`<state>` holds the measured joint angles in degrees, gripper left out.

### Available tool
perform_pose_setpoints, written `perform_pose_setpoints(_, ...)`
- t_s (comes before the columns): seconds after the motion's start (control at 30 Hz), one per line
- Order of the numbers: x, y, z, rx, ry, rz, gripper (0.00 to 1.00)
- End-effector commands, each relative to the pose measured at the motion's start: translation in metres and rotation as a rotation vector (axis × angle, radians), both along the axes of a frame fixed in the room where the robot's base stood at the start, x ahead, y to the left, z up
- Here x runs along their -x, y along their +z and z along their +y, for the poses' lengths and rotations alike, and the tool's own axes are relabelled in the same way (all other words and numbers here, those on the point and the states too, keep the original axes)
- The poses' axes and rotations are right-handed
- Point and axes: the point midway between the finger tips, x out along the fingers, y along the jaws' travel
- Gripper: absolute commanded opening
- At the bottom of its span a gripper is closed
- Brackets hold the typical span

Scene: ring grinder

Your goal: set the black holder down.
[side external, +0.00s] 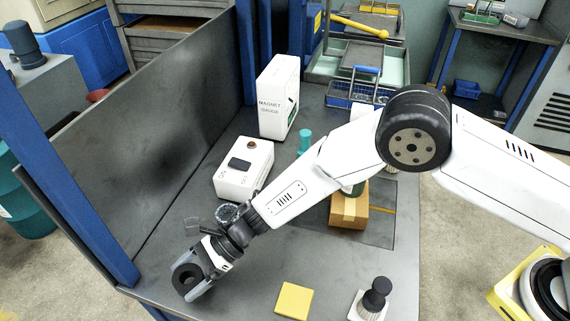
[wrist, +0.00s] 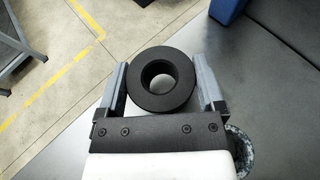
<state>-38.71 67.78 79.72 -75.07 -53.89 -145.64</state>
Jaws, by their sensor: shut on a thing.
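The black holder is a thick black ring with a round hole, seen in the wrist view (wrist: 162,104) between my fingers. It also shows in the side view (side external: 178,272) at the lower left. My gripper (side external: 190,279) is shut on it, with one finger on each side, as the wrist view shows too (wrist: 160,66). The holder is near the front left edge of the grey table (side external: 250,285). I cannot tell whether its underside touches the table. The fingers hide part of its sides.
A white box with a dark display (side external: 243,170) stands behind my wrist. A yellow pad (side external: 293,300) and a black-knobbed stamp-like thing (side external: 373,298) are to the right. A cardboard box (side external: 349,208) sits under my arm. A blue post (side external: 85,150) and dark panel (side external: 150,110) bound the left.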

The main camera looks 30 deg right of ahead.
Motion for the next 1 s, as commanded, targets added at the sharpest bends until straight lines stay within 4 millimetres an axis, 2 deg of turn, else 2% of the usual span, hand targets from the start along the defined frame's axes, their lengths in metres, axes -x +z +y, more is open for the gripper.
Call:
perform_pose_setpoints(0.2, 0.000, -0.019, 0.000, -0.001, 0.000, 0.000, 0.25)
perform_pose_setpoints(0.67, 0.000, -0.024, 0.000, -0.001, 0.000, 0.000, 0.25)
perform_pose_setpoints(0.7, 0.000, -0.025, 0.000, -0.001, 0.000, 0.000, 0.90)
perform_pose_setpoints(0.73, 0.000, -0.024, 0.000, -0.001, 0.000, 0.000, 1.00)
perform_pose_setpoints(1.0, 0.000, -0.024, 0.000, -0.001, 0.000, 0.000, 1.00)
